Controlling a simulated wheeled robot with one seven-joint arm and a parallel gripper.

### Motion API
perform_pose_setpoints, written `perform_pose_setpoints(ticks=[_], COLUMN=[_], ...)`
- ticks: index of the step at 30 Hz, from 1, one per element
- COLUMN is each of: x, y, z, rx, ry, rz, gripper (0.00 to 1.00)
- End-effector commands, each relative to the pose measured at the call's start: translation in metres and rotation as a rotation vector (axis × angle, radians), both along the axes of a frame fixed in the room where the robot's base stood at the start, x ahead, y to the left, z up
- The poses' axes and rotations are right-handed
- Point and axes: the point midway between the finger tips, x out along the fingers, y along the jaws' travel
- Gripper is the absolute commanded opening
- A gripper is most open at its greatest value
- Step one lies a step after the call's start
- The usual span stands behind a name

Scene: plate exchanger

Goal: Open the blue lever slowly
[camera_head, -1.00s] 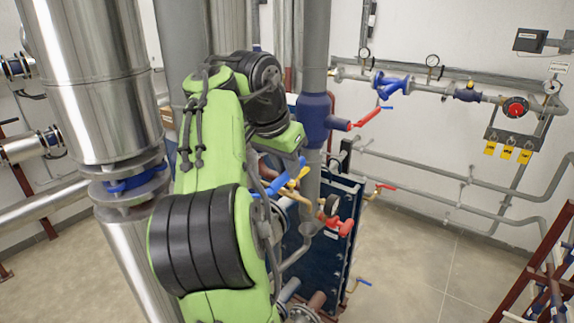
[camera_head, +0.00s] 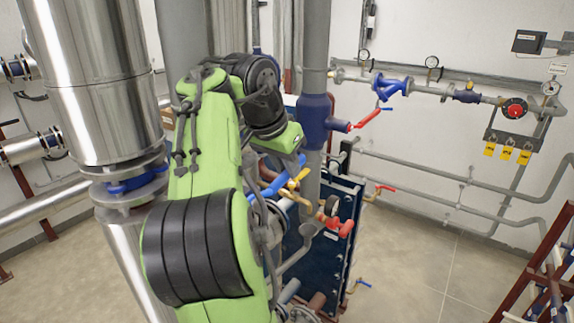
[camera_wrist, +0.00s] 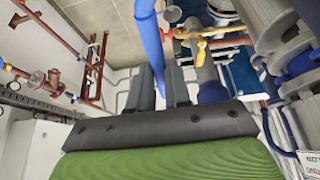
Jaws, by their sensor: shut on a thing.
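The blue lever (camera_wrist: 150,35) is a long bar that comes down from the top of the wrist view and runs in between my gripper's two dark fingers. My gripper (camera_wrist: 163,88) is shut on it near its end. In the head view, the blue lever (camera_head: 268,189) slopes up to the right, beside the pipes and in front of the plate exchanger. The fingers are mostly hidden there behind my green arm. The lever's pivot is not clear in either view.
A yellow handle (camera_head: 298,179) is close to the lever on its right. A red-handled valve (camera_head: 335,224) sits lower right, by the dark blue exchanger plates (camera_head: 345,195). A thick grey pipe (camera_head: 316,60) rises behind. Open floor (camera_head: 420,260) lies to the right.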

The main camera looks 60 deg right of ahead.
Motion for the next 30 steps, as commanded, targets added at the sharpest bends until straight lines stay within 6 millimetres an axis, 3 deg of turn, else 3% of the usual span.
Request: perform_pose_setpoints(ticks=[13,14,18,26,30], x=[0.0,0.0,0.0,0.0,0.002], y=[-0.002,-0.002,-0.002,-0.002,0.004], z=[0.007,0.007,0.006,0.005,0.019], rx=[-0.051,-0.051,-0.049,-0.047,-0.049], ry=[0.004,0.004,0.004,0.005,0.006], rz=[0.002,0.002,0.001,0.0,0.001], gripper=[0.0,0.21,0.42,0.44,0.44])
